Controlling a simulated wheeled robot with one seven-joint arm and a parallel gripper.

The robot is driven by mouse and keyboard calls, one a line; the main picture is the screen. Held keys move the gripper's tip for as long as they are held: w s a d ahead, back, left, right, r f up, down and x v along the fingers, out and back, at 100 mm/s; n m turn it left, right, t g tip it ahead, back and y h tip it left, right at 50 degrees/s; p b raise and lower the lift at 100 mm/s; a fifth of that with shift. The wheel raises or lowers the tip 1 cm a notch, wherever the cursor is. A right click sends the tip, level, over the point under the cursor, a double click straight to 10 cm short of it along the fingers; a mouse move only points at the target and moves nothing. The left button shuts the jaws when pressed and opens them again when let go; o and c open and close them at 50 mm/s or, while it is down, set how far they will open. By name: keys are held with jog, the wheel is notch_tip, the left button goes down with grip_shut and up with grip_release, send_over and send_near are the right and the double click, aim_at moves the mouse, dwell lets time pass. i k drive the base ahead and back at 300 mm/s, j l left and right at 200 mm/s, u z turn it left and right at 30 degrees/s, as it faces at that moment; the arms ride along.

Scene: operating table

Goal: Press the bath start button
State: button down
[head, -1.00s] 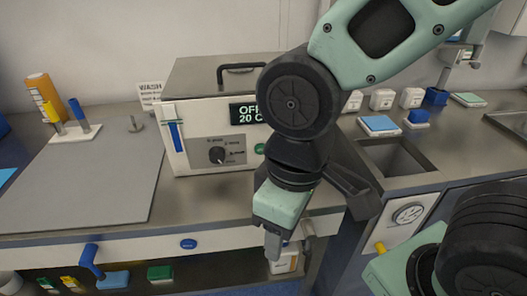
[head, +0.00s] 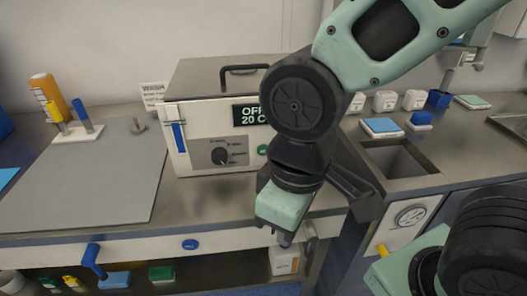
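The bath (head: 222,121) is a white box with a grey lid and a black handle, standing at the back of the counter. Its display (head: 249,114) reads OFF and 20 C. A green button (head: 262,150) shows right of the knob, close to my arm's edge in the picture. My gripper (head: 285,238) points down in front of the counter's front edge, below and right of the button, apart from the bath. My arm hides the right part of the bath's front. The finger gap is not clear from this angle.
A sink (head: 398,160) and several small containers (head: 385,102) are at the right. An open shelf (head: 215,270) lies below the counter.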

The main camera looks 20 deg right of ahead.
aim_at(261, 150)
jog(key=k+j+z, duration=0.25)
jog(key=j, duration=0.2)
jog(key=k+j+z, duration=0.25)
jog(key=k+j, duration=0.1)
jog(key=j, duration=0.1)
